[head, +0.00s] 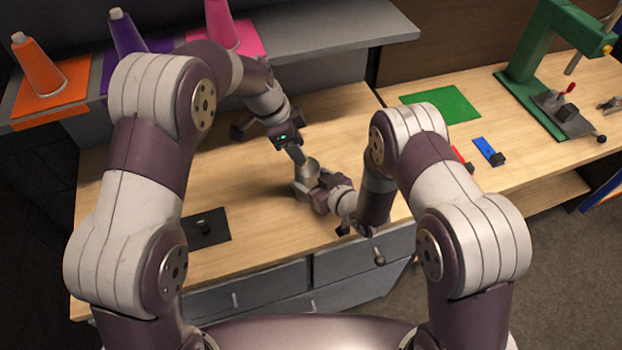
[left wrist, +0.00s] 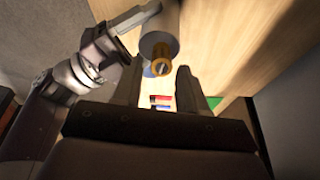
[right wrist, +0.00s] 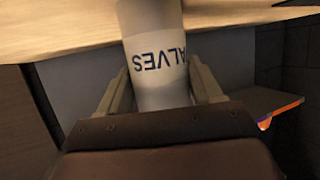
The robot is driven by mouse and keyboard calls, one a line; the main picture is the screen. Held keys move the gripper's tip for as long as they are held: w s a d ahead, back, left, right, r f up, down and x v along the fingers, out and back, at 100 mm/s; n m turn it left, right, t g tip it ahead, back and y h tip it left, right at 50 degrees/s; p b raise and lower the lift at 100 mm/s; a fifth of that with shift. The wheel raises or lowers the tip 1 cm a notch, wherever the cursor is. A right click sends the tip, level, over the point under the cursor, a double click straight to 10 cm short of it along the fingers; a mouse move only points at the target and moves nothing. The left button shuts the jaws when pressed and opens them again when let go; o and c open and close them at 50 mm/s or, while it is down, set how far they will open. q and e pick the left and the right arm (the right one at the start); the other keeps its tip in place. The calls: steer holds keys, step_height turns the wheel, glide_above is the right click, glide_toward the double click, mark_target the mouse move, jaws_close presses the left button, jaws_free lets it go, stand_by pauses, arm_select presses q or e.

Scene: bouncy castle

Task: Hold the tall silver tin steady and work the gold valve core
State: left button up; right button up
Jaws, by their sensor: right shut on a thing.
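The tall silver tin (head: 307,179) stands on the wooden bench in front of my arms. In the right wrist view the tin (right wrist: 155,25) carries a white label reading "VALVES". My right gripper (head: 314,196) is shut on its side; the fingers (right wrist: 160,90) flank the tin. The gold valve core (left wrist: 162,66) shows at the end of the tin in the left wrist view, with a slot in its face. My left gripper (left wrist: 158,82) is open, its fingers apart on either side near the core, with no clear contact. In the head view, my left gripper (head: 298,156) is just above the tin and hides the core.
A black mat (head: 208,229) with a small dark item lies at the bench's front left. A green mat (head: 441,104) and blue piece (head: 488,151) lie to the right, near a green press (head: 535,70). Coloured cones, including an orange one (head: 38,66), stand on the shelf behind.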

arm_select(q)
steer(key=shift+o, duration=0.3)
steer(key=v, duration=0.7)
steer(key=shift+r, duration=0.2)
steer(key=shift+a, duration=0.1)
arm_select(e)
steer(key=o, duration=1.2)
